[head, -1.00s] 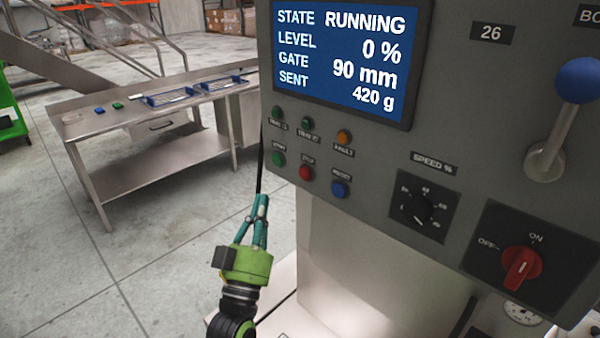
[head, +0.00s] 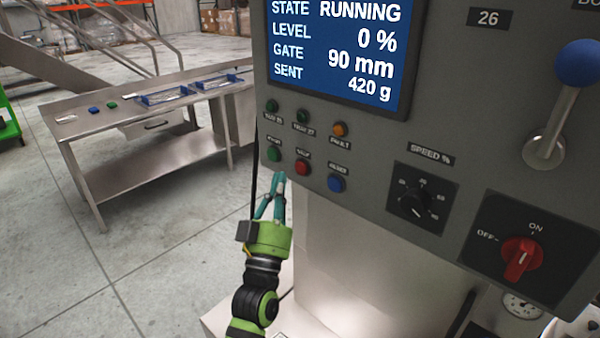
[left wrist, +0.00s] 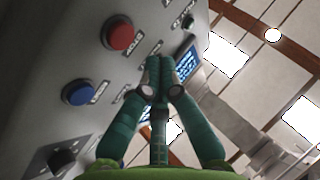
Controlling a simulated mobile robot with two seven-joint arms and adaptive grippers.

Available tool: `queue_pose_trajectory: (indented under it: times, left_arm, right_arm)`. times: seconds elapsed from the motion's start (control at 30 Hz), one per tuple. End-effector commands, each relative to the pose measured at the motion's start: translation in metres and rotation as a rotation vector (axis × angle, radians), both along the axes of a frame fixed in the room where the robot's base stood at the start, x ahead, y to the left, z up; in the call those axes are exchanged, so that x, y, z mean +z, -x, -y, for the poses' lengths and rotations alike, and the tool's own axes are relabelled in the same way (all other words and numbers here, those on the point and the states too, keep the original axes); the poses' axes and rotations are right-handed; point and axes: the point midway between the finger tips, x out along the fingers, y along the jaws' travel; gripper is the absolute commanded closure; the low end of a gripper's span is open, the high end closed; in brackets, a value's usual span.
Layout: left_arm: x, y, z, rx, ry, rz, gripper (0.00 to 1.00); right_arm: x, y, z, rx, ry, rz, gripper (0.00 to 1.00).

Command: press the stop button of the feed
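The red stop button (head: 302,168) is in the lower button row on the grey control panel (head: 450,110), between the green start button (head: 274,153) and the blue reset button (head: 336,184). It also shows in the left wrist view (left wrist: 120,36), left of the fingertips. The screen (head: 340,50) reads RUNNING, level 0 %, gate 90 mm, sent 420 g. My left gripper (head: 279,180) has its teal fingers brought together at the tips, with nothing seen between them. In the head view it is just below the start and stop buttons, apart from the stop button. My right gripper is not in view.
The panel also has a speed knob (head: 418,200), a red off/on switch (head: 520,258) and a blue-ball lever (head: 565,100). A steel table (head: 150,90) with blue trays stands at left. Open floor (head: 150,240) lies between table and machine.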

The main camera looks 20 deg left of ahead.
Motion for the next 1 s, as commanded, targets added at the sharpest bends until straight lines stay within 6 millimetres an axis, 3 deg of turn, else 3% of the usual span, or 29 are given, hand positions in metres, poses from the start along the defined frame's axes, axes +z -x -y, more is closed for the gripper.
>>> queue_pose_trajectory:
  times: [0.3,1.0]
  left_arm:
    - [0.0,-0.024,0.008,0.001,-0.001,0.001,1.0]
    - [0.0,-0.025,0.009,0.001,-0.001,0.0,1.0]
  right_arm:
    - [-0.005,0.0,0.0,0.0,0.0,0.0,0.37]
    - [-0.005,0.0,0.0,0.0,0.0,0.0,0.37]
